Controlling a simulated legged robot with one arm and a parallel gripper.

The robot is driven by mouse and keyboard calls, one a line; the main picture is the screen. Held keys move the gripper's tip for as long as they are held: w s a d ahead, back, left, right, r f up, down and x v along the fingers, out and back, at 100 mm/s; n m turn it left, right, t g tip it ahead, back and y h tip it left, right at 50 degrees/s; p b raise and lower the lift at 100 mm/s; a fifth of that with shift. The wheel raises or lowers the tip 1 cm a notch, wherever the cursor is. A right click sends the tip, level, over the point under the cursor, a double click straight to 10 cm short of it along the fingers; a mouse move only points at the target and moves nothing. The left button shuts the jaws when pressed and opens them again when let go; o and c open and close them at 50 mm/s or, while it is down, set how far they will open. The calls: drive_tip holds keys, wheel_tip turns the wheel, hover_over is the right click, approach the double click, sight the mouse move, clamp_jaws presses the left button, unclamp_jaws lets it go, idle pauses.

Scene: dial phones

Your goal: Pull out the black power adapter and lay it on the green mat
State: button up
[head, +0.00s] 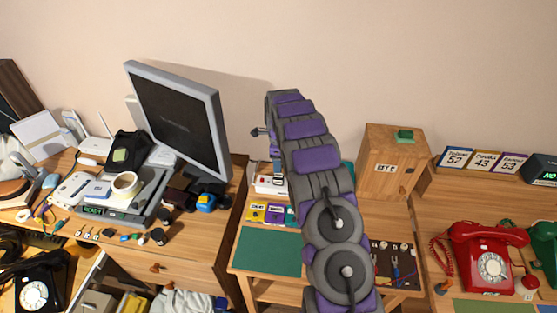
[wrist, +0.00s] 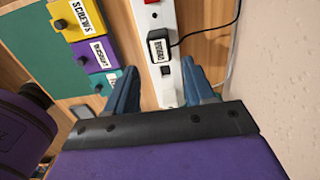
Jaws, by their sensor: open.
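The black power adapter (wrist: 159,47) has a white label and is seated on a white power strip (wrist: 168,88) in the wrist view. A black cable runs from it to the right. My gripper (wrist: 159,66) is open, with its two blue fingers on either side of the strip, just short of the adapter. The fingers appear apart from it; the depth gap is hard to judge. In the head view my gripper (head: 277,170) is over the white strip (head: 268,186) at the back of the table, and the adapter cannot be made out. The green mat (head: 270,252) lies bare at the table's front left.
Yellow (wrist: 75,17), purple (wrist: 93,55) and green labelled boxes with knobs stand beside the strip. A wall (wrist: 275,80) is close on the right in the wrist view. A wooden key box (head: 390,165) stands right of my arm. A red phone (head: 487,255) is farther right.

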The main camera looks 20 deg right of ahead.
sight(279, 175)
wheel_tip(279, 175, down, 8)
drive_tip(key=shift+r+b, duration=0.25)
drive_tip(key=shift+b, duration=0.2)
drive_tip(key=c, duration=0.6)
drive_tip(key=shift+c, duration=0.2)
drive_tip(key=shift+r, duration=0.2)
idle(0.3)
drive_tip(key=shift+r, duration=0.55)
drive_tip(key=shift+r+p, duration=0.35)
drive_tip(key=shift+r, duration=0.05)
